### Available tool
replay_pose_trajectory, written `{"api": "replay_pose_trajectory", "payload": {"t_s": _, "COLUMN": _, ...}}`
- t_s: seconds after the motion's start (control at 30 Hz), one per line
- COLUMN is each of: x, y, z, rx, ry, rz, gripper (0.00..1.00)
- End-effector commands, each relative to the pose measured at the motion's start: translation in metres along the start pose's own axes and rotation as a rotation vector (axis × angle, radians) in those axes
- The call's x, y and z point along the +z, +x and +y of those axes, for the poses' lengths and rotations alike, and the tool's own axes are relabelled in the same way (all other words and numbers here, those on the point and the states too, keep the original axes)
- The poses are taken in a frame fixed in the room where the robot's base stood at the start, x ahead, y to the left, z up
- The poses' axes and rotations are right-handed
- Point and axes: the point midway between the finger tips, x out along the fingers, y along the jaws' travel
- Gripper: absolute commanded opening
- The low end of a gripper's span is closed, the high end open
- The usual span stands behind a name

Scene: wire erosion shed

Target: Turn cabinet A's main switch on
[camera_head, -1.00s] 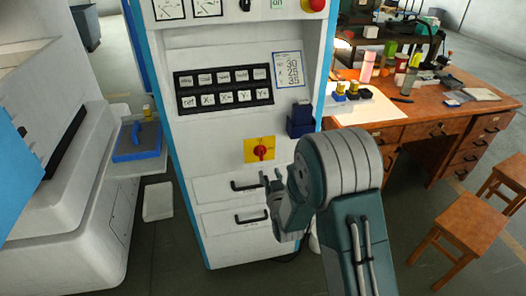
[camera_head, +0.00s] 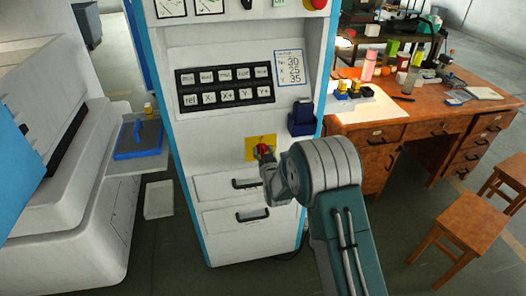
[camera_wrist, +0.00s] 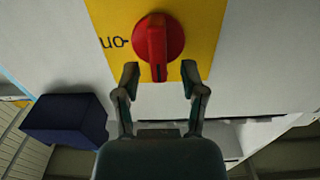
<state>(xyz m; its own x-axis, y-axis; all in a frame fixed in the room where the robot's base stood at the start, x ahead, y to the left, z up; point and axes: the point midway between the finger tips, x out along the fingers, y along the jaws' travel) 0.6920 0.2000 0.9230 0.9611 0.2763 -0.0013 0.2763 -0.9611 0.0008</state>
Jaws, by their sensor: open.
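The main switch is a red rotary knob (camera_wrist: 157,42) on a yellow plate (camera_wrist: 205,45); in the head view the plate (camera_head: 250,146) sits on the white cabinet (camera_head: 222,60), below the button panel. In the wrist view the knob's raised grip bar stands vertical, and an upside-down "on" mark is to its left. My gripper (camera_wrist: 159,75) is open, its fingertips either side of the bar's lower end in the picture; I cannot tell whether they touch it. In the head view my gripper (camera_head: 265,160) partly hides the knob.
Drawers with black handles (camera_head: 250,183) lie just below the switch. A dark blue box (camera_head: 301,118) is fixed to the cabinet right of it, also at the left of the wrist view (camera_wrist: 64,120). A wooden desk (camera_head: 430,112) and stools stand at the right.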

Motion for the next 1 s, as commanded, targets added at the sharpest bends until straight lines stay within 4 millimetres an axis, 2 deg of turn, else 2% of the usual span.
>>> {"api": "replay_pose_trajectory", "payload": {"t_s": 0.13, "x": 0.0001, "y": -0.0002, "z": 0.0001, "rx": 0.0, "ry": 0.0, "rz": 0.0, "gripper": 0.54}}
{"api": "replay_pose_trajectory", "payload": {"t_s": 0.17, "x": 0.0001, "y": -0.0002, "z": 0.0, "rx": 0.0, "ry": 0.0, "rz": 0.0, "gripper": 0.4}}
{"api": "replay_pose_trajectory", "payload": {"t_s": 0.2, "x": 0.0001, "y": -0.0003, "z": 0.0, "rx": 0.0, "ry": 0.0, "rz": 0.0, "gripper": 0.23}}
{"api": "replay_pose_trajectory", "payload": {"t_s": 0.23, "x": 0.0001, "y": -0.0003, "z": 0.0, "rx": 0.0, "ry": 0.0, "rz": 0.0, "gripper": 0.09}}
{"api": "replay_pose_trajectory", "payload": {"t_s": 0.27, "x": 0.0001, "y": -0.0003, "z": 0.0, "rx": 0.0, "ry": 0.0, "rz": 0.0, "gripper": 0.0}}
{"api": "replay_pose_trajectory", "payload": {"t_s": 0.67, "x": 0.0001, "y": 0.0001, "z": -0.0003, "rx": -0.001, "ry": 0.019, "rz": 0.0, "gripper": 0.0}}
{"api": "replay_pose_trajectory", "payload": {"t_s": 1.0, "x": 0.0003, "y": 0.0005, "z": 0.0035, "rx": -0.001, "ry": 0.197, "rz": 0.001, "gripper": 0.0}}
